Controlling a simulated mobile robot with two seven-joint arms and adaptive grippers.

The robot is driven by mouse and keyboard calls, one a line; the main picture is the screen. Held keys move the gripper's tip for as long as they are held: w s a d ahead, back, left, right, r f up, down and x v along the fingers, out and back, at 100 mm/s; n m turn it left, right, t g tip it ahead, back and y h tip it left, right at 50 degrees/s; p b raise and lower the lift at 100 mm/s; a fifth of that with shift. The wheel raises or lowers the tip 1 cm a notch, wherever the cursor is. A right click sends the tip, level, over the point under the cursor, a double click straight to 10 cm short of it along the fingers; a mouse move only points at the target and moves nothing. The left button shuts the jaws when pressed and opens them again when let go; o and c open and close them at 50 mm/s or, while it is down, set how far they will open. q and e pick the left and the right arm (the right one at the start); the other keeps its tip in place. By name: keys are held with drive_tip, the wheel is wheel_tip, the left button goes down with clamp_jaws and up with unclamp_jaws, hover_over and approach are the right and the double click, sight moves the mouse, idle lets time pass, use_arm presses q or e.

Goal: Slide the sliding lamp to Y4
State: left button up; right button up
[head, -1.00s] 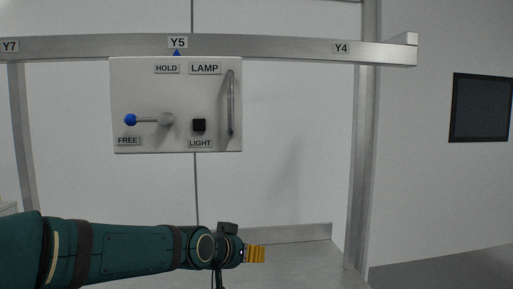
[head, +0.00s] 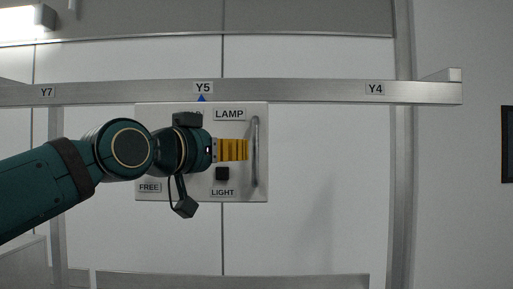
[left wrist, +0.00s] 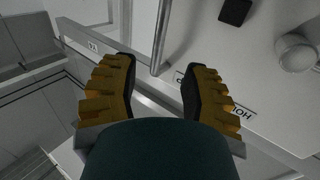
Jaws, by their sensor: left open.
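The sliding lamp's pale panel (head: 240,192) hangs on the grey rail (head: 300,92), its blue pointer (head: 201,98) at the Y5 label (head: 203,87). The Y4 label (head: 375,88) is farther right on the rail. The upright bar handle (head: 255,150) is on the panel's right side. My left gripper (head: 246,150), with yellow fingers, is in front of the panel just left of the handle. In the left wrist view the gripper (left wrist: 158,82) is open, and the handle (left wrist: 161,35) shows in the gap between the fingertips, not gripped. My arm hides the hold/free lever's blue end.
The black light button (head: 222,173) is just below my fingers. The lever's grey hub (left wrist: 297,52) shows in the left wrist view. The rail is clear between the panel and Y4. A grey upright post (head: 403,180) stands at right, with a dark screen (head: 508,145) beyond.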

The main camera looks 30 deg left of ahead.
sight(253, 149)
use_arm(q)
drive_tip(key=w, duration=0.4)
drive_tip(key=w+p, duration=0.1)
drive_tip(key=w, duration=0.4)
drive_tip(key=shift+w+d, duration=0.2)
drive_tip(key=shift+w, duration=0.1)
clamp_jaws()
